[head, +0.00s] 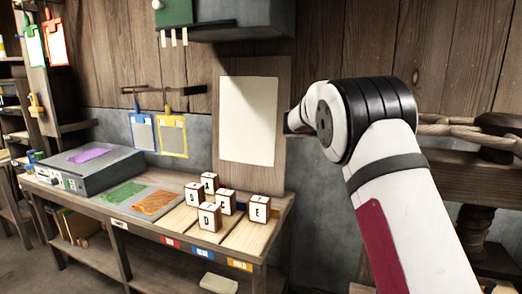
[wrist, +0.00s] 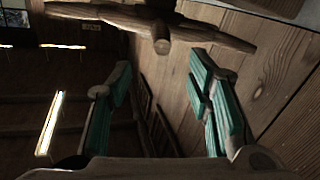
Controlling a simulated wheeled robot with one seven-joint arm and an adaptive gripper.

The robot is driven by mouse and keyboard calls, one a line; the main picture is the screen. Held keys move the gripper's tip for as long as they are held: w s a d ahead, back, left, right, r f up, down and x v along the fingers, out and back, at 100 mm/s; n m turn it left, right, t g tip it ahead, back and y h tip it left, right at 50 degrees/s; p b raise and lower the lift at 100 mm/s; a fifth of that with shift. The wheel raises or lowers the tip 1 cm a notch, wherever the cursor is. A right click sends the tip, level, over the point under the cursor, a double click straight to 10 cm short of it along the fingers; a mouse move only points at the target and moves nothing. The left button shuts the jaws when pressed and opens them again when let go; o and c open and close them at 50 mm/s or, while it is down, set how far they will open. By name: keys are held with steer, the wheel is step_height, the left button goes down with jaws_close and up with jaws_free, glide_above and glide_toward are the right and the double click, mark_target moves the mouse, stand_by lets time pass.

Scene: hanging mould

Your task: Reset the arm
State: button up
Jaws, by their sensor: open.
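My gripper (wrist: 165,85) shows in the wrist view with its two teal-padded fingers wide apart. It is open and nothing is between the fingers. In the head view my white and black arm rises on the right side and bends away toward the wall. The gripper itself is hidden behind the arm there. The wrist view looks along plank wall and dark beams, with a wooden crosspiece (wrist: 160,45) beyond the fingertips.
A workbench (head: 240,240) holds several lettered blocks (head: 210,217), a grey box device (head: 85,165), and green and orange patches. Blue and yellow frames (head: 172,135) hang from a rail. A blank sheet (head: 248,120) is on the wall.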

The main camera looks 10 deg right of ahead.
steer(key=w+a+r+n+t+y+p, duration=0.1)
steer(key=w+a+r+n+t+y, duration=0.2)
steer(key=r+t, duration=0.55)
steer(key=w+a+r+n+t+y, duration=0.1)
steer(key=w+a+r+n+t, duration=0.15)
steer(key=r+n+t, duration=0.4)
steer(key=s+a+f+n+t+y+p, duration=0.1)
steer(key=s+a+n+t+y, duration=0.2)
steer(key=a+y, duration=0.4)
steer(key=s+a+f+n+t+y, duration=0.2)
steer(key=s+a+n+y, duration=0.15)
steer(key=s+a, duration=0.4)
steer(key=s+a+f+n+g+y+p, duration=0.1)
steer(key=s+a+f+g+y, duration=0.2)
steer(key=s+f, duration=0.4)
steer(key=s+a+f+n+g+y, duration=0.25)
steer(key=s+a+f, duration=0.25)
steer(key=s, duration=0.4)
steer(key=s+d+f+g+h, duration=0.1)
steer(key=s+f+g, duration=0.2)
steer(key=s, duration=0.6)
steer(key=s+d+f+m+g+h, duration=0.1)
steer(key=s+f+g, duration=0.2)
steer(key=s+f, duration=0.4)
steer(key=shift+s+d+f+h+p, duration=0.3)
steer(key=shift+s+p, duration=0.1)
steer(key=shift+s, duration=0.65)
